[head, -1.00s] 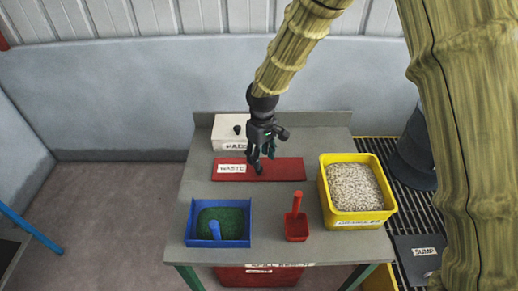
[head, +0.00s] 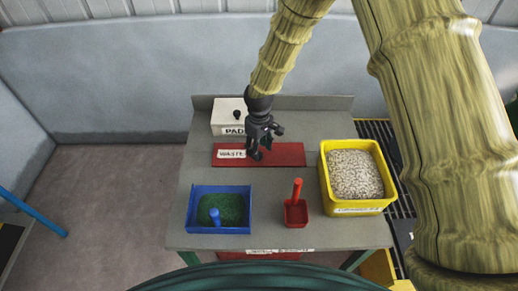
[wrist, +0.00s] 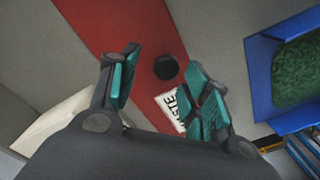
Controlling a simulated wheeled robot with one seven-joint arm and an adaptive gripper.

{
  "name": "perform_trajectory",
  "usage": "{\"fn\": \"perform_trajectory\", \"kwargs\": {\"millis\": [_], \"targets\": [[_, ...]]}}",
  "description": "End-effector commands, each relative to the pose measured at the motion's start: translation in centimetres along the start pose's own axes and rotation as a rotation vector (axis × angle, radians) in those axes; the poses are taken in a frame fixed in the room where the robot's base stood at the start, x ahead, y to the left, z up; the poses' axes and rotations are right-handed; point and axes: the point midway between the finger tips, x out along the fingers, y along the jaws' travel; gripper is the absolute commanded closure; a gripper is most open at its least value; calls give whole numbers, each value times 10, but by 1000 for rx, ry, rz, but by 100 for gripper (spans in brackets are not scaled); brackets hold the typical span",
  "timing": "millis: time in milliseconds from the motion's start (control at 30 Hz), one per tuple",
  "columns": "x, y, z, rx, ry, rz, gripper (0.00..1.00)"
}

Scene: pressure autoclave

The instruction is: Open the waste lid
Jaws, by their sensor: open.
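The waste lid (head: 285,154) is a flat red panel with a white WASTE label, lying on the grey table. In the wrist view the red lid (wrist: 110,30) runs diagonally under my gripper, with a round black knob (wrist: 167,68) on it. My gripper (head: 255,156) is over the label end of the lid and points down. In the wrist view my gripper (wrist: 162,63) is open, with the knob showing between its teal-padded fingertips. I cannot tell whether the fingers are level with the knob or above it. One finger partly covers the label.
A white box (head: 228,112) labelled PADS, with a black knob, stands just behind. A blue tray (head: 190,212) with green material and a blue scoop is front left. A red scoop (head: 296,212) and a yellow bin (head: 325,190) of pale granules are to the right.

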Motion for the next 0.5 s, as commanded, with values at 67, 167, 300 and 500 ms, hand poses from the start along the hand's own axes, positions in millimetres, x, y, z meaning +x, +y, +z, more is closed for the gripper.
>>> {"fn": "perform_trajectory", "kwargs": {"millis": [67,167,300,500], "targets": [[4,-2,1,-1,0,1,53],[8,-4,3,-1,5,5,53],[13,-5,4,0,6,6,53],[20,-1,0,-1,1,1,53]]}}
